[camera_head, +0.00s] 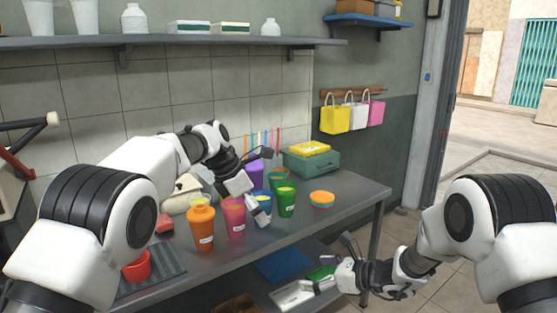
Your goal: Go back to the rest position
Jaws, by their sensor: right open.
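My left gripper (262,182) reaches over the work table (345,200) with its fingers spread, among the cups. It partly hides the cups behind it. An orange cup (203,228) and a pink cup (235,218) stand upright to its left. A green cup (286,200) stands just to its right. A purple cup (255,172) shows behind it. My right gripper (326,264) is open and empty, low in front of the table, before the lower shelf. Whether the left fingers touch a cup is hard to tell.
A stack of colored lids (321,199) and a green box (311,163) with a yellow top sit on the table's right part. A red cup (136,266) stands at the near left. A lower shelf holds a blue item (282,264) and a white tray (291,295). Floor is clear at right.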

